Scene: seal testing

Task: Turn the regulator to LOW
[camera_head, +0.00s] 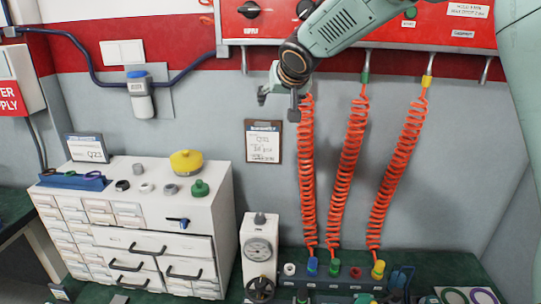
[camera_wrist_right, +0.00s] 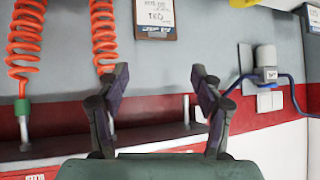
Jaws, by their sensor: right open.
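A red panel (camera_head: 340,30) runs along the top of the head view, with a black knob (camera_head: 249,10) at its left. A second dark knob (camera_head: 305,8) is partly hidden by my right arm. Which setting either knob points to is too small to read. A white box (camera_head: 259,240) with a round gauge and a black handwheel (camera_head: 260,290) stands low in the middle. My right gripper (camera_head: 278,97) hangs just below the panel, apart from the knobs. In the right wrist view its fingers (camera_wrist_right: 160,85) are spread, with nothing between them. My left gripper is out of view.
Three coiled orange hoses (camera_head: 342,170) hang close beside my right gripper, down to a dark block with coloured fittings. A clipboard (camera_head: 263,141) hangs on the grey wall. A white drawer cabinet (camera_head: 215,205) stands at the left.

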